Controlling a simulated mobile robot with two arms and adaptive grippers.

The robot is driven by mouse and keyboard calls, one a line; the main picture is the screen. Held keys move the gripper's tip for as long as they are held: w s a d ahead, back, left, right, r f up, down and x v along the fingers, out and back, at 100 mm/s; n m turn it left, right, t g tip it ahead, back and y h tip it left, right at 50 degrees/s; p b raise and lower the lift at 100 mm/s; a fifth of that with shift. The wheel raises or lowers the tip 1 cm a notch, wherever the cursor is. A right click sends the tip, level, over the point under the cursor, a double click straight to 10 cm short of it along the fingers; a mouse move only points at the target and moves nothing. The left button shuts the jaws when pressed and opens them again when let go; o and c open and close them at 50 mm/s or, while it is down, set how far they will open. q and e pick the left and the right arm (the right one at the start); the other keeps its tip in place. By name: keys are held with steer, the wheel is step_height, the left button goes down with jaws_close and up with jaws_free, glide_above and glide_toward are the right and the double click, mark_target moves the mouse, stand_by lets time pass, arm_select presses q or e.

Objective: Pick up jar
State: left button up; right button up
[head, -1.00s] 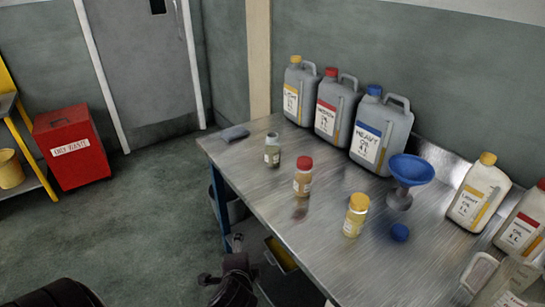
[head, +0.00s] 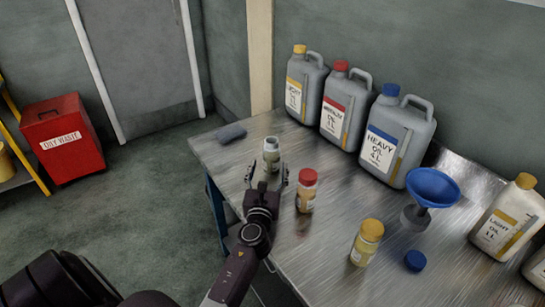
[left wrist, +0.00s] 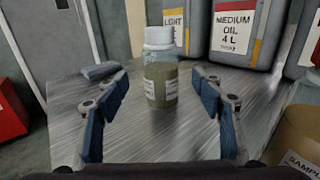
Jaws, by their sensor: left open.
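A small clear jar with a white cap (head: 271,154) and a white label stands upright on the metal table near its left edge. Its contents look murky olive-brown in the left wrist view (left wrist: 161,85). My left gripper (head: 266,184) is open at the near side of the jar. In the left wrist view its two blue-padded fingers (left wrist: 163,95) spread to either side, with the jar centred ahead between them and clear space at each side. The jar's lower part is partly hidden by the gripper in the head view. My right gripper is not seen.
A red-capped jar (head: 306,190) stands close to the right of my left gripper. A yellow-capped jar (head: 366,243), blue cap (head: 415,260) and blue funnel (head: 433,187) are further right. Large oil cans (head: 397,140) line the back. A grey cloth (head: 231,132) lies at the far left corner.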

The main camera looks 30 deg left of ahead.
mark_target(271, 161)
arm_select(q)
steer(key=x, duration=0.2)
steer(key=shift+w+a+f, duration=0.1)
steer(key=shift+w+a, duration=0.05)
steer(key=shift+w, duration=0.2)
steer(key=x, duration=0.3)
steer(key=shift+w+a+f+b, duration=0.1)
steer(key=shift+w+b, duration=0.3)
steer(key=shift+w, duration=0.1)
steer(key=shift+a, duration=0.1)
steer(key=shift+c, duration=0.9)
steer(key=c, duration=1.2)
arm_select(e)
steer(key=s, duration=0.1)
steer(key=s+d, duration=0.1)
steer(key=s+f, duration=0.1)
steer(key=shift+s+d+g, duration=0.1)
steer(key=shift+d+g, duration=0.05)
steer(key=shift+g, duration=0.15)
